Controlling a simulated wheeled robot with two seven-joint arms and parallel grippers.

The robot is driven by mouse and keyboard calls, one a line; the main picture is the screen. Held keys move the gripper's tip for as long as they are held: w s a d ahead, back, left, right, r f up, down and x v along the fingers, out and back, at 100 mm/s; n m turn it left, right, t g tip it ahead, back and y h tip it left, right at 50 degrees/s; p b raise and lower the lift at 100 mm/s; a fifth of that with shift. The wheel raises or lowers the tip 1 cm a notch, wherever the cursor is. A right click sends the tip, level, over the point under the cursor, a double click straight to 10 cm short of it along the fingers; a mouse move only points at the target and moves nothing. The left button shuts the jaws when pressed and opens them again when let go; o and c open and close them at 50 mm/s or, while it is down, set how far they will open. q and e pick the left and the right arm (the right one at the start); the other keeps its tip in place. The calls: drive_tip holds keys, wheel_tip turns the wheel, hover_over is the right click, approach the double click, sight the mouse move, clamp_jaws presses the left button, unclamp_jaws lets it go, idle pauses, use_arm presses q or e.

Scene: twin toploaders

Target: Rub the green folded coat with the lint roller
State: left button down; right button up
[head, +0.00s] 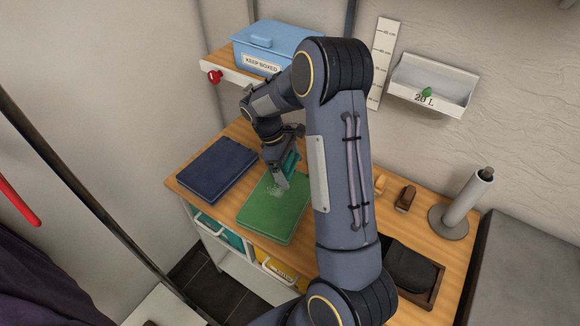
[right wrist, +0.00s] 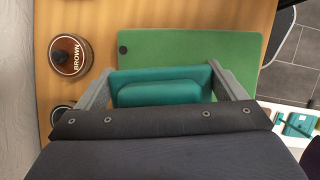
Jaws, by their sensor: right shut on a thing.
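The green folded coat (head: 270,217) lies flat on the wooden bench top, with pale specks near its far part. My right gripper (head: 284,174) is shut on a teal tool (head: 292,163) above the far part of the coat. In the right wrist view the teal tool (right wrist: 160,92) spans the space between the fingers, with the green coat (right wrist: 200,45) beyond it. I cannot tell whether the tool touches the coat, or whether it is the lint roller; no roller shows on it. My left gripper is not in view.
A navy folded garment (head: 215,168) lies left of the coat. A tin marked BROWN (right wrist: 70,55) is close beside the gripper. A brown brush (head: 405,198), a grey cylinder on a round base (head: 462,205) and a dark tray (head: 432,292) stand right. A blue box (head: 270,45) is behind.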

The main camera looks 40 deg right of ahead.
drive_tip(key=shift+r, duration=1.5)
